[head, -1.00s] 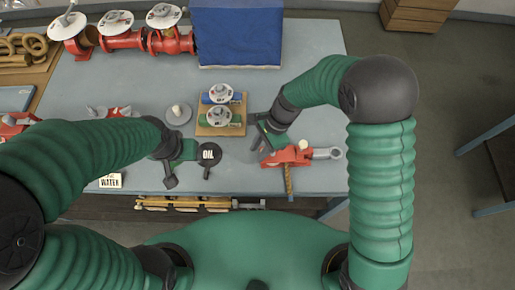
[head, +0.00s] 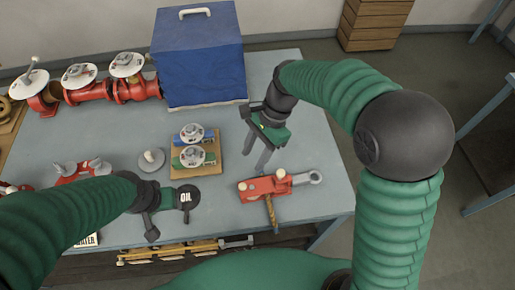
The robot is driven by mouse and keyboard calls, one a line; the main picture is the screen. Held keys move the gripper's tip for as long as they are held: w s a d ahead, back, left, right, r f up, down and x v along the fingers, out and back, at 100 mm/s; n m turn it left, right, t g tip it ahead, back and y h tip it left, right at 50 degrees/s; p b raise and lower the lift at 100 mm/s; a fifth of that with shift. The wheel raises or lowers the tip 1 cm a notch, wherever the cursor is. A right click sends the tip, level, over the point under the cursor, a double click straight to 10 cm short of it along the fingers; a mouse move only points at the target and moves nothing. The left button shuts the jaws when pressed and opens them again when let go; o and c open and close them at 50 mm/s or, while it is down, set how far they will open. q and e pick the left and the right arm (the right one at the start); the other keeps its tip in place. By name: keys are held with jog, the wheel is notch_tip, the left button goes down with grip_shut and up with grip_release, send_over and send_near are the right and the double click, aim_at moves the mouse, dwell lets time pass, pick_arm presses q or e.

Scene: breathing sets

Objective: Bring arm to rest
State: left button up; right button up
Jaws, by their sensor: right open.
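My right gripper (head: 257,158) is open and empty, its two fingers apart and pointing down. It is held above the table, just behind the red tool in the picture. My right arm bends high at the right side. My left gripper (head: 152,225) is low over the front left of the table, beside the black disc marked OIL (head: 186,198). Whether its fingers are apart is not clear, and I cannot tell whether it touches the disc.
The red tool (head: 275,185) with a metal ring end lies near the front right of the blue-grey table (head: 318,140). A wooden board (head: 212,160) carries two round-topped valves. A blue box (head: 200,60) and red pipework (head: 135,88) stand behind. Table right of the gripper is bare.

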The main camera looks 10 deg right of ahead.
jog(key=v, duration=0.3)
jog(key=shift+d, duration=0.1)
jog(key=shift+a, duration=0.2)
